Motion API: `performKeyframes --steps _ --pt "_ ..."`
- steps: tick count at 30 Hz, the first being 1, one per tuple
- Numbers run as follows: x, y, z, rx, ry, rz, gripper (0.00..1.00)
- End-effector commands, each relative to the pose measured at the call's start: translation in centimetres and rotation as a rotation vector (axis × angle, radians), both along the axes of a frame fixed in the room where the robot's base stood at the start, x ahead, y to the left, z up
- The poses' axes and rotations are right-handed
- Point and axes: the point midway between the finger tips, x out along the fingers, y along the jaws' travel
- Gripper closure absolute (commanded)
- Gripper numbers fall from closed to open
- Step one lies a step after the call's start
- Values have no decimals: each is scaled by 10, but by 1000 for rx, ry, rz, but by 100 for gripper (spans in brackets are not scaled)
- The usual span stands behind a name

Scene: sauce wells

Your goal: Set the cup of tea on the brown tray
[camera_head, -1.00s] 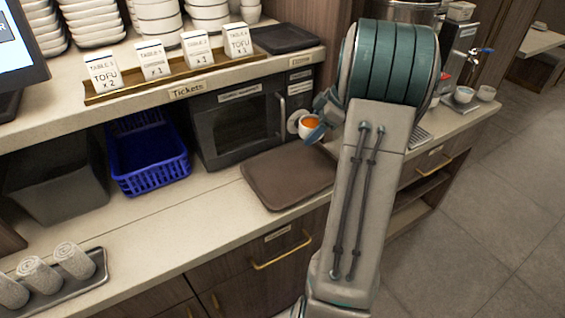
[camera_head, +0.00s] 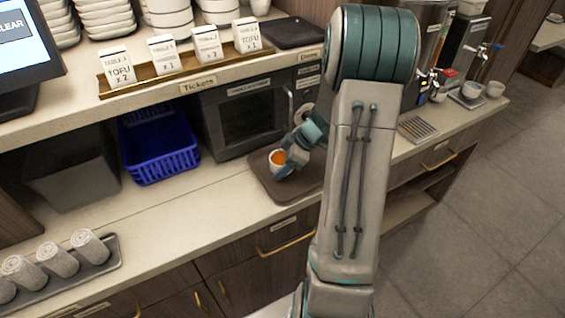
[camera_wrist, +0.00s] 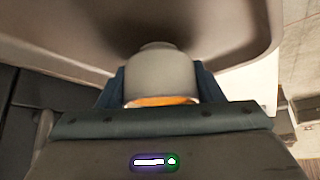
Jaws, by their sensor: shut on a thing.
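The cup of tea (camera_head: 275,165) is pale with orange-brown tea in it. My gripper (camera_head: 284,161) is shut on it, over the brown tray. In the wrist view the cup (camera_wrist: 160,72) sits between my two fingers (camera_wrist: 160,88), with a strip of tea showing at its rim. The brown tray (camera_head: 262,182) lies flat on the counter in front of the microwave. In the wrist view its raised edge (camera_wrist: 268,25) curves past the cup. A dark shadow lies by the cup on the tray. I cannot tell whether the cup touches the tray. My arm hides the tray's right part.
A microwave (camera_head: 245,118) stands behind the tray, and a blue basket (camera_head: 158,150) is to its left. A ticket shelf (camera_head: 190,85) runs above. Rolled towels on a dish (camera_head: 110,262) lie at the lower left. The counter between (camera_head: 180,215) is clear.

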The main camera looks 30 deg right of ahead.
Motion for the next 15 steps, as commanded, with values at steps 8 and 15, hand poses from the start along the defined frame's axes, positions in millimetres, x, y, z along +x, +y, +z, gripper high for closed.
performKeyframes --steps 8,15 --pt "0 0 -8 0 -2 0 68" --pt "0 0 -11 0 -2 0 68"
